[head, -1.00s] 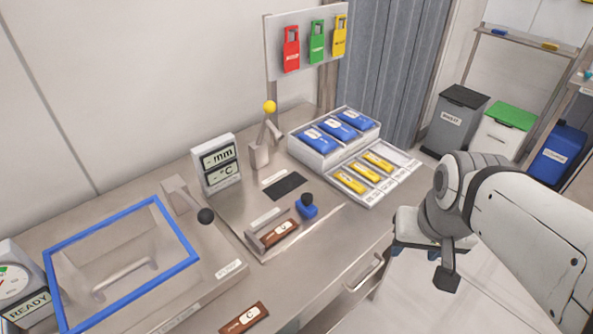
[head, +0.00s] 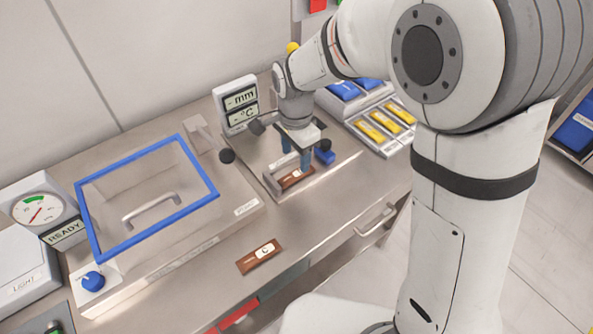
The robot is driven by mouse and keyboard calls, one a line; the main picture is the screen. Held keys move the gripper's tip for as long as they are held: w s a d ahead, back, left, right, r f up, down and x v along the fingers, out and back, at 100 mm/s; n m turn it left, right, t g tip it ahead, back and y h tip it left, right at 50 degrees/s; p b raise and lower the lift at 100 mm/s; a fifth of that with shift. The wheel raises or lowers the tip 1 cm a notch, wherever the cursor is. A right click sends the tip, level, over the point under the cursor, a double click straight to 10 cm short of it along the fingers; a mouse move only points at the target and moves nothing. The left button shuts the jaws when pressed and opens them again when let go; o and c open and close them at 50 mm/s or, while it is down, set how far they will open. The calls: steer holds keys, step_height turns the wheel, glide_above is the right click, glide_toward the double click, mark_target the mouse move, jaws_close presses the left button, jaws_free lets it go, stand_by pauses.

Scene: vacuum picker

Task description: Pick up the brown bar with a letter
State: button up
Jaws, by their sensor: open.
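One brown bar (head: 295,179) with a white label lies in the small metal fixture on the bench. Its letter is too small to read now, and my gripper partly hides the bar. A second brown bar (head: 259,256) lies flat near the bench's front edge, its white label bearing what looks like a C. My gripper (head: 296,152) points down with its blue fingers apart, just above the bar in the fixture. Nothing shows between the fingers. Whether a finger touches the bar I cannot tell.
A blue block with a black knob (head: 325,152) stands close right of my gripper. The display unit (head: 238,103) stands behind it, left. A blue-framed lidded box (head: 148,197) fills the left bench. Yellow bars (head: 385,123) lie in a tray at right. Bare bench surrounds the front bar.

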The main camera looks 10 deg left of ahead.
mark_target(294, 175)
steer(key=f, duration=0.4)
steer(key=f+p, duration=0.1)
steer(key=f, duration=0.1)
steer(key=shift+a+f, duration=0.25)
steer(key=shift+f, duration=0.1)
steer(key=shift+r, duration=0.1)
steer(key=c, duration=1.1)
